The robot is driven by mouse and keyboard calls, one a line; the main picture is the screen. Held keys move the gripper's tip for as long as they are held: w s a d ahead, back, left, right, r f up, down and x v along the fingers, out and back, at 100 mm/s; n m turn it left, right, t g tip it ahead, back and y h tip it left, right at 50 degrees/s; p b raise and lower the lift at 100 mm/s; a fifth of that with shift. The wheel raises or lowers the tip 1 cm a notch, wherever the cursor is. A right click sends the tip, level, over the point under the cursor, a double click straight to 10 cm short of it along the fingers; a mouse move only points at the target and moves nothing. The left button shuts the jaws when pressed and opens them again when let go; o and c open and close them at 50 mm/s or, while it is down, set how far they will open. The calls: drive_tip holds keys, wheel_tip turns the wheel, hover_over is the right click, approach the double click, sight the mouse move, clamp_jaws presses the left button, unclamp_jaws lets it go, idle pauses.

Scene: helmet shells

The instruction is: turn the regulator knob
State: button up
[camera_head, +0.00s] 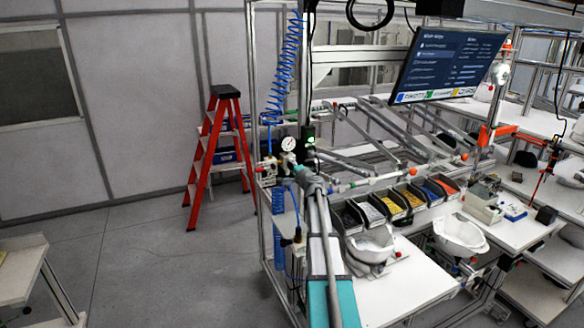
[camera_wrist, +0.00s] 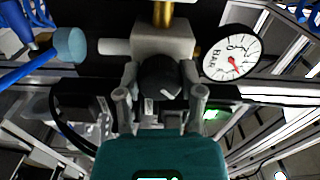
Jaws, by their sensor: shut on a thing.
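The regulator knob (camera_wrist: 160,77) is black and round, and it sits on the front of a grey metal regulator block (camera_wrist: 163,45) in the wrist view. My gripper (camera_wrist: 159,92) has one finger on each side of the knob and is shut on it. In the head view my gripper (camera_head: 300,172) is at the regulator by the workstation's left post, and my arm hides the knob. The gauge also shows in the head view (camera_head: 288,143).
A coiled blue hose (camera_head: 288,65) hangs above the regulator. Part bins (camera_head: 392,205) and white helmet shells (camera_head: 370,246) are on the workbench to the right. A red stepladder (camera_head: 215,150) stands behind.

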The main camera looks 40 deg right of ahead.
drive_tip(key=shift+m, duration=1.4)
drive_tip(key=o, duration=1.2)
drive_tip(key=shift+c, duration=0.2)
drive_tip(key=v, duration=1.2)
drive_tip(key=shift+d, duration=0.1)
